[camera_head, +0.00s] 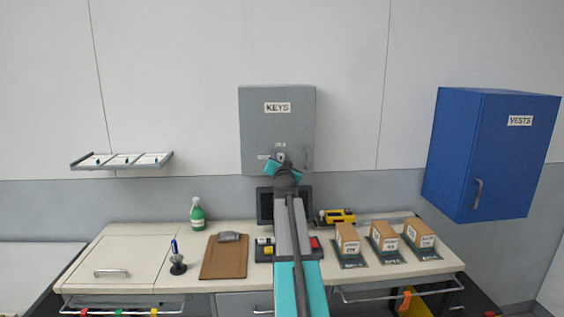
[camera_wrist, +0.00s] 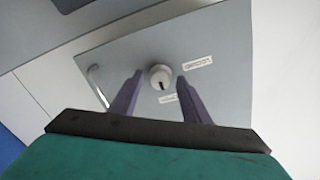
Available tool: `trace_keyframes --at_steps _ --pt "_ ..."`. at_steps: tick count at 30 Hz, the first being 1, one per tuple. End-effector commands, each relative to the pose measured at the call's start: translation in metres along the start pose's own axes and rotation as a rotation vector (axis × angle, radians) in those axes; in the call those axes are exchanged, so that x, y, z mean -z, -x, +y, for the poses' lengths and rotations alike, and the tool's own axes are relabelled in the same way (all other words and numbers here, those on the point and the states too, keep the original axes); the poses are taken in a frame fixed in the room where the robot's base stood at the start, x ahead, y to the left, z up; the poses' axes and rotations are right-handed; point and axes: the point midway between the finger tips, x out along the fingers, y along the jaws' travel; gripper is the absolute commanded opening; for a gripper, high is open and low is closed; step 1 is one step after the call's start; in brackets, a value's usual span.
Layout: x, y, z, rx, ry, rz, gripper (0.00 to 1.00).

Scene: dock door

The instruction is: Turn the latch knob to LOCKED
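The grey KEYS cabinet (camera_head: 277,125) hangs on the wall, and its door (camera_wrist: 215,95) fills much of the wrist view. A round pale latch knob (camera_wrist: 160,75) sits on the door, with a short dark mark on its lower side in the wrist view. One small label (camera_wrist: 198,62) is beside the knob and another (camera_wrist: 168,99) is just below it there; I cannot read either. My gripper (camera_wrist: 153,84) is open. Its two fingers are on either side of the knob, with gaps visible. In the head view my gripper (camera_head: 281,163) covers part of the knob area.
A door handle (camera_head: 307,154) is at the cabinet's right side. A dark monitor (camera_head: 265,206) stands under the cabinet. The counter holds a spray bottle (camera_head: 197,214), a clipboard (camera_head: 222,262) and several boxes. A blue VESTS cabinet (camera_head: 480,155) hangs at right.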

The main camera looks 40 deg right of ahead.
Motion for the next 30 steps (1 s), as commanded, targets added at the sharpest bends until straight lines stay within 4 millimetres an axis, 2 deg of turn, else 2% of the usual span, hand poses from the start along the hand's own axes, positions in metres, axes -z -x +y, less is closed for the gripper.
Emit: trace_keyframes --at_steps 1,7,8,10,20,30 --pt "0.0 0.0 0.0 0.0 0.0 0.0 0.35" --pt "0.0 0.0 -0.001 0.0 0.0 0.0 0.02" --pt "0.004 -0.011 0.006 0.0 -0.003 0.0 0.02" --pt "0.001 -0.003 0.002 0.001 0.001 0.0 0.02" --pt "-0.003 0.0 0.0 0.001 0.046 0.0 0.02" --pt "-0.006 0.0 0.001 0.003 0.215 0.004 0.02"
